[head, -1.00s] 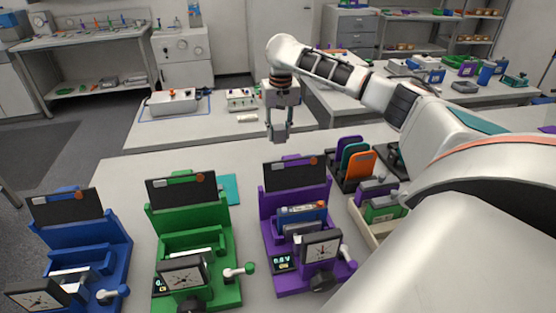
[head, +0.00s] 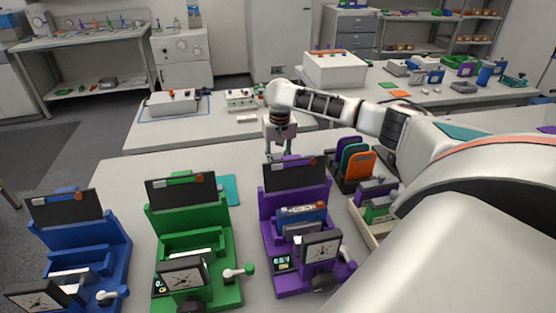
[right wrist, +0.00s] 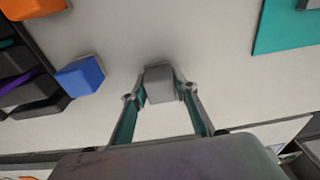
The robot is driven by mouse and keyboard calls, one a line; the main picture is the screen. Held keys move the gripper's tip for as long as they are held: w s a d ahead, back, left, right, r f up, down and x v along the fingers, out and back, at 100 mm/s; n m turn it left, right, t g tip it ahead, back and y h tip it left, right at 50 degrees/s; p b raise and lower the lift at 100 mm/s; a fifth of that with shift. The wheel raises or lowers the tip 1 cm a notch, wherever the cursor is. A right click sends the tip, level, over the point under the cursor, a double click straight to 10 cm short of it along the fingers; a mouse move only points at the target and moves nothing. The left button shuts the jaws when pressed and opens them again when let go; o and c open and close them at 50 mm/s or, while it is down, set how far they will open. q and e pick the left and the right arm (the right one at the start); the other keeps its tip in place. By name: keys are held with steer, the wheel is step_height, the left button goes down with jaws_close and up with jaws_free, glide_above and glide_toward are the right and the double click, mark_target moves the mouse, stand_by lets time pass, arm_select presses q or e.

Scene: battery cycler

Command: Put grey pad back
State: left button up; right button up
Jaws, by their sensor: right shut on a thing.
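My right gripper (right wrist: 160,92) is shut on the grey pad (right wrist: 160,84), which shows as a small grey block between its fingertips in the right wrist view. In the head view my right gripper (head: 280,152) is just behind the black board of the purple cycler (head: 266,205). Its tips are partly hidden there, and the pad cannot be made out. A dark rack (head: 336,180) with purple, teal and orange pads stands right of the gripper. The rack shows at the left of the right wrist view (right wrist: 28,62), apart from the held pad. My left gripper is not in view.
A green cycler (head: 200,215) and a blue cycler (head: 100,235) stand to the left. A teal mat (head: 229,190) lies behind the green one. A blue block (right wrist: 80,76) is left of the held pad. A beige tray (head: 362,228) is below the rack. Bare tabletop surrounds the gripper.

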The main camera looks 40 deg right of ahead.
mark_target(279, 158)
steer(key=shift+f, duration=0.15)
steer(key=o, duration=1.2)
steer(key=shift+c, duration=0.2)
step_height(279, 158, up, 12)
steer(key=s, duration=0.1)
steer(key=shift+s+a, duration=0.15)
steer(key=shift+a, duration=0.15)
